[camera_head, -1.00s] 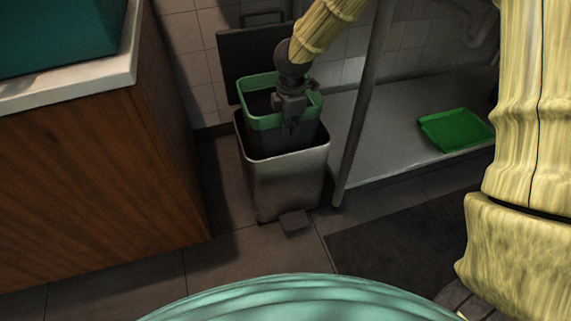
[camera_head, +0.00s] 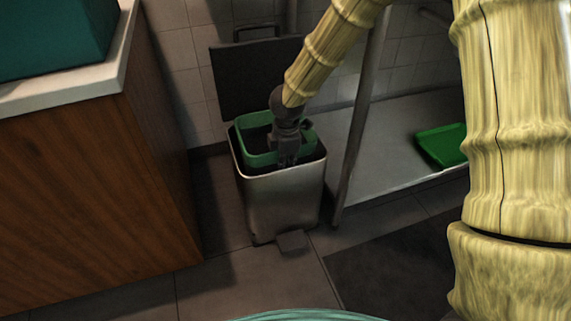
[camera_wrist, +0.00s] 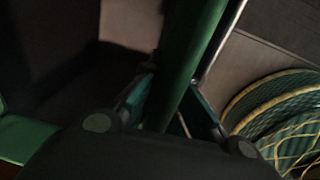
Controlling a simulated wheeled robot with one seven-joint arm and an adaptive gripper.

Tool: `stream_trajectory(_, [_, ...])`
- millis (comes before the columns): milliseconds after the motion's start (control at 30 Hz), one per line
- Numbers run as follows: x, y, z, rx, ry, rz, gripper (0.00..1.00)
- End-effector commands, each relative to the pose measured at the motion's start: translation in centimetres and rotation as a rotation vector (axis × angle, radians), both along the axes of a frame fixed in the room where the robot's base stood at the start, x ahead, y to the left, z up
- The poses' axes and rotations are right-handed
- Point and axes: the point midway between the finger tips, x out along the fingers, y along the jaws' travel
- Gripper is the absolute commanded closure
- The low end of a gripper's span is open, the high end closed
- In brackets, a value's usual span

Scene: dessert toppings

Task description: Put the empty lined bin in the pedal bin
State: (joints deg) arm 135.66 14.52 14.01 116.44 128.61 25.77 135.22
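The pedal bin (camera_head: 283,208) is a silvery metal box on the floor with its dark lid (camera_head: 245,80) raised at the back. The lined bin has a green rim (camera_head: 256,160) and dark inside; it sits mostly down in the pedal bin, with its rim a little above the metal edge. My gripper (camera_head: 288,160) reaches down over the rim's front right. In the wrist view the green rim (camera_wrist: 192,55) runs between my fingers, which are closed on it. The fingertips are partly hidden.
A wooden cabinet (camera_head: 90,190) with a pale top stands at left. A metal table leg (camera_head: 352,140) and a low shelf with a green tray (camera_head: 441,145) are close at right. A pedal (camera_head: 292,241) sticks out in front. A tiled wall stands behind.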

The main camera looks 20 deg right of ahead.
Motion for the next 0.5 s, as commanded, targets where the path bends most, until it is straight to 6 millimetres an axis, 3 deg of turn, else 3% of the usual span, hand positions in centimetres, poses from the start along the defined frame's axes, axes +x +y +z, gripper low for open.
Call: stream_trajectory(500, [0.0,0.0,-1.1,0.000,-0.001,0.001,1.00])
